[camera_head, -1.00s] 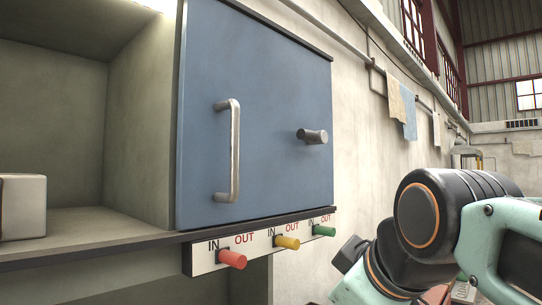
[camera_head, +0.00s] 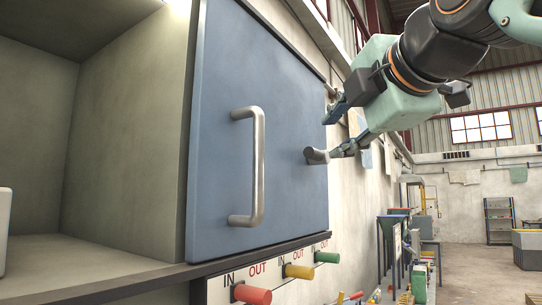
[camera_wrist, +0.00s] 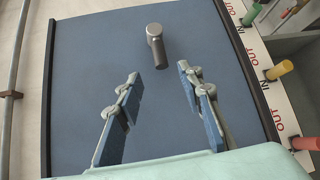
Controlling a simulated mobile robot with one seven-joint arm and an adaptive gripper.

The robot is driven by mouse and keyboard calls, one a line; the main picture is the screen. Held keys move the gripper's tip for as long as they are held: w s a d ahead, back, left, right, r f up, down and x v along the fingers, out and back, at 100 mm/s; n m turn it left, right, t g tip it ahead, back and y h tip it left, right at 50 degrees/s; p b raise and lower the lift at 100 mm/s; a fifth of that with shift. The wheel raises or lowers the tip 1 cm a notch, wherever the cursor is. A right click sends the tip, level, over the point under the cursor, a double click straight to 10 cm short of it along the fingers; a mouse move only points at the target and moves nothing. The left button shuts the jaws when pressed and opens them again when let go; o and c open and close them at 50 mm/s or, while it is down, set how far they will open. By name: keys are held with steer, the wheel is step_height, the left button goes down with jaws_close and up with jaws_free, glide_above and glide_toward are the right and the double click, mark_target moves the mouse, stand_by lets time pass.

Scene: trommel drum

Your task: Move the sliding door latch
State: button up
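The blue door (camera_head: 285,190) carries a bar handle (camera_head: 258,165) and, to its right, a short grey cylindrical latch knob (camera_head: 316,156) that sticks out from the panel. My gripper (camera_head: 339,132) is at the door's right side, and its lower finger overlaps the knob's end in the head view. In the wrist view the knob (camera_wrist: 158,47) stands just beyond and between the two fingertips of my gripper (camera_wrist: 158,72). The fingers are spread apart with nothing between their pads. I cannot tell whether a finger touches the knob.
Below the door is a white strip with red (camera_head: 251,294), yellow (camera_head: 299,271) and green (camera_head: 326,257) knobs marked IN and OUT. An open cabinet bay (camera_head: 115,150) lies left of the door. The hall to the right has open floor (camera_head: 480,270).

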mark_target(317, 151)
steer(key=p+x, duration=0.2)
steer(key=x, duration=0.8)
steer(key=shift+w+d, duration=0.1)
steer(key=shift+w, duration=0.25)
jaws_close()
